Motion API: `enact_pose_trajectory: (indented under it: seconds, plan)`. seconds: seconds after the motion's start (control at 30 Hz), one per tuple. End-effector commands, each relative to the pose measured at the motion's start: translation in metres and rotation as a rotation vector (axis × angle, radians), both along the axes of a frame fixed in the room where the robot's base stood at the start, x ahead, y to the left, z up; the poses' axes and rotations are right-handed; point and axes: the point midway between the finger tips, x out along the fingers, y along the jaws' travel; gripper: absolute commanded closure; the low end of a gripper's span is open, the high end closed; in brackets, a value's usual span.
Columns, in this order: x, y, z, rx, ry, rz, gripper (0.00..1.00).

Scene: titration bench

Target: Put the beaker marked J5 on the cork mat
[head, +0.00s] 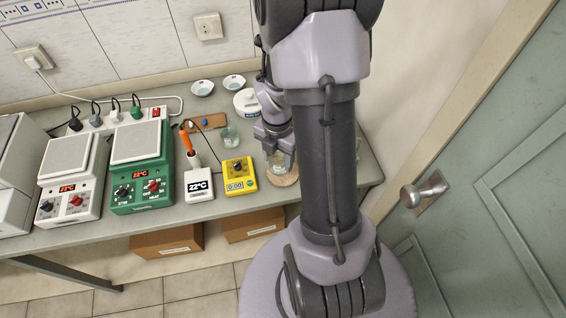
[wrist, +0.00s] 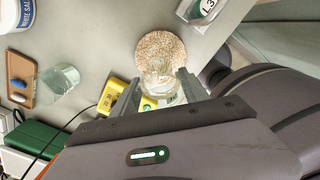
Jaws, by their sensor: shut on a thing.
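My gripper (head: 275,143) is shut on a clear glass beaker (head: 279,162), upright as far as I can see. In the wrist view my gripper (wrist: 158,86) has one finger on each side of the beaker (wrist: 160,84). No J5 marking is readable on it. The round cork mat (head: 285,180) lies on the bench under and beside the beaker. In the wrist view the beaker overlaps the lower edge of the speckled mat (wrist: 160,50). I cannot tell whether its base touches the mat. Part of the mat is hidden by the beaker.
Another glass beaker (head: 230,137) stands left, near a brown tray (head: 207,122). A yellow timer (head: 239,175) is just left of the mat. A white tub (head: 247,102) stands behind. In the wrist view a labelled glass vessel (wrist: 204,10) is beyond the mat, near the bench edge.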

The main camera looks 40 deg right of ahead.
Motion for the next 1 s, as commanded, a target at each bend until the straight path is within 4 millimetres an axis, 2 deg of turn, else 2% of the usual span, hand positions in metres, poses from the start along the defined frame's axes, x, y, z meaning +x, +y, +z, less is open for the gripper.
enact_pose_trajectory:
  seconds: [0.23, 0.5, 0.87, 0.9, 1.0]
  plan:
    - [-0.001, -0.017, -0.002, 0.000, 0.000, -0.002, 0.94]
    - [-0.001, -0.016, -0.037, 0.001, 0.001, 0.001, 0.94]
    - [-0.001, -0.016, -0.040, 0.000, 0.000, 0.000, 0.94]
    - [-0.001, -0.017, -0.041, 0.000, 0.000, 0.000, 0.46]
    - [-0.001, -0.016, -0.040, 0.000, 0.000, 0.000, 0.26]
